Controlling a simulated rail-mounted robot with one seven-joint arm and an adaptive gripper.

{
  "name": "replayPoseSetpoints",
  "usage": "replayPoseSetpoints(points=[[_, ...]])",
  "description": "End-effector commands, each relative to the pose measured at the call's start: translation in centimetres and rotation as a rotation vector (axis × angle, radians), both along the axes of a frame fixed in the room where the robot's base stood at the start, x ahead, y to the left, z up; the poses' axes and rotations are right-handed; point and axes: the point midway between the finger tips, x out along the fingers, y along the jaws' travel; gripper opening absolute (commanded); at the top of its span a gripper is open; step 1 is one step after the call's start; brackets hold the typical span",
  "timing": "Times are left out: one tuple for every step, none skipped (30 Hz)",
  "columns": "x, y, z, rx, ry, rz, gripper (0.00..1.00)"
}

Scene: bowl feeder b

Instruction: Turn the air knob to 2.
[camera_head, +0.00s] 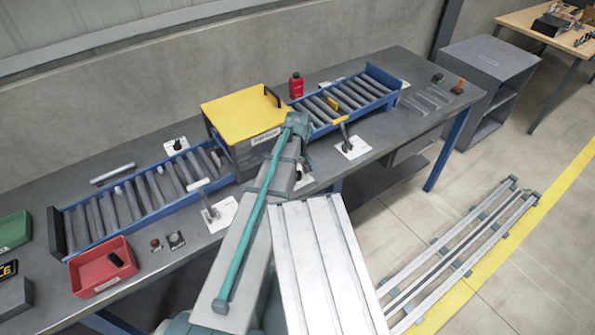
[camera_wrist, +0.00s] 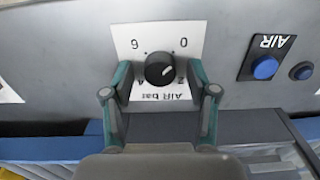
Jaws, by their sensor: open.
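The air knob (camera_wrist: 158,68) is a round black dial with a small white mark, on a white plate (camera_wrist: 127,37) fixed to a grey surface. The plate appears upside down in the wrist view, with "AIR bar", 0 and 6 readable; the lower figures are partly covered by my fingers. The white mark's exact setting is too small to tell. My gripper (camera_wrist: 160,78) is open, with one finger on each side of the knob and visible gaps between. In the head view my arm hides the knob and fingertips.
In the head view, a yellow-topped box (camera_head: 240,112) stands between two roller conveyors on the workbench. A red bin (camera_head: 103,270) stands at left.

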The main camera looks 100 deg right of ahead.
Motion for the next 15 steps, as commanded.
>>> replayPoseSetpoints(points=[[0.0,-0.01,-0.04,0.0,0.0,0.0,0.59],[-0.01,-0.01,-0.06,0.0,0.0,0.0,0.59],[0.0,-0.01,-0.07,0.0,0.0,0.0,0.59],[0.0,0.0,-0.06,0.0,0.0,0.0,0.59],[0.0,0.0,-0.06,0.0,0.0,0.0,0.59],[0.0,0.0,-0.06,0.0,0.0,0.0,0.59],[0.0,0.0,-0.06,0.0,0.0,0.0,0.59],[0.0,0.0,-0.06,0.0,0.0,0.0,0.54],[0.0,0.0,-0.05,0.0,0.0,0.0,0.47],[0.0,0.0,-0.05,0.0,0.0,0.0,0.42],[0.0,0.0,-0.05,0.0,0.0,0.0,0.37],[0.0,0.0,-0.05,0.0,0.0,0.0,0.3],[0.0,0.0,-0.05,0.0,0.0,0.0,0.25],[0.0,0.0,-0.05,0.0,0.0,0.0,0.2],[0.0,0.0,-0.05,0.0,0.0,0.0,0.14]])
